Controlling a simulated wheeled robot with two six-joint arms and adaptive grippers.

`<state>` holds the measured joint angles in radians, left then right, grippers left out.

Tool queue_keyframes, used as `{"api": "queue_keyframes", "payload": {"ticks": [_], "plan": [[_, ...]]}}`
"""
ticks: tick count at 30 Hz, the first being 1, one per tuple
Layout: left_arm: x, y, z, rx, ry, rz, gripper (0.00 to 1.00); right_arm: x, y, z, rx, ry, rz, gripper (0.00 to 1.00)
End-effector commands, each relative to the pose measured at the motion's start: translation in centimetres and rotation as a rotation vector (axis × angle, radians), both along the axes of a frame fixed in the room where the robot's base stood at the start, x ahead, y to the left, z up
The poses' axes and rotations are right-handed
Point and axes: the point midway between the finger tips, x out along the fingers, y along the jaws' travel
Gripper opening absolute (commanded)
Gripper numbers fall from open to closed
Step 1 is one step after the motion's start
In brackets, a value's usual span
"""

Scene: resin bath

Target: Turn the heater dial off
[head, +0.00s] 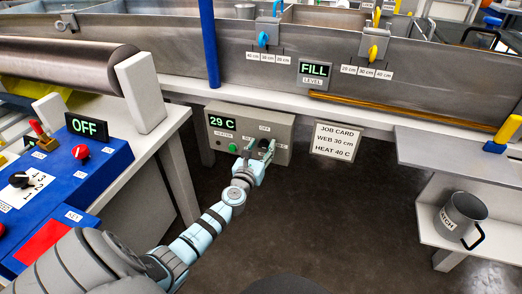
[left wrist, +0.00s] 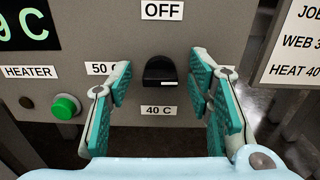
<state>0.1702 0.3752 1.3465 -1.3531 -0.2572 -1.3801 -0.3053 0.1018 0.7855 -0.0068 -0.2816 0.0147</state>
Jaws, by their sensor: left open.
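The heater dial (left wrist: 160,70) is a black knob on the grey heater box (head: 222,163). In the left wrist view it sits between labels: OFF above, 40 C below, 50 C at left, and one at right mostly hidden by a finger. A small white mark shows at the knob's lower right edge; I cannot tell for sure which label it points to. My left gripper (head: 260,150) is open in front of the dial. In the left wrist view its teal fingers (left wrist: 167,100) stand on either side of the knob, with gaps visible. My right gripper is not in view.
The heater display (head: 222,122) reads 29 C, and a green button (left wrist: 65,107) is left of the dial. A job card (head: 336,141) hangs at right, reading HEAT 40 C. A blue control panel (head: 95,160) is at left. A metal pitcher (head: 462,216) stands on the right shelf.

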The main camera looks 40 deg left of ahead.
Motion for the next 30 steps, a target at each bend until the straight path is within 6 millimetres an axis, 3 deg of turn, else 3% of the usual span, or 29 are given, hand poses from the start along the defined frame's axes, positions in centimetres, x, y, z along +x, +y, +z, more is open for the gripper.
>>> {"api": "queue_keyframes", "payload": {"ticks": [7, 15, 16, 30], "plan": [[0.06, 0.03, 0.01, 0.0, 0.001, 0.0, 0.45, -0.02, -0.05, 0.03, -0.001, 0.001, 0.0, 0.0], [0.03, 0.03, 0.0, -0.001, 0.001, 0.0, 0.02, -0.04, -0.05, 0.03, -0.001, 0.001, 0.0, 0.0], [0.03, 0.03, -0.01, -0.001, 0.001, 0.0, 0.0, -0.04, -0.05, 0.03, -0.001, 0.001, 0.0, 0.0], [0.0, 0.07, -0.12, -0.099, -0.033, 0.0, 0.0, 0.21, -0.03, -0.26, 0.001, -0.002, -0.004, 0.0]]}}
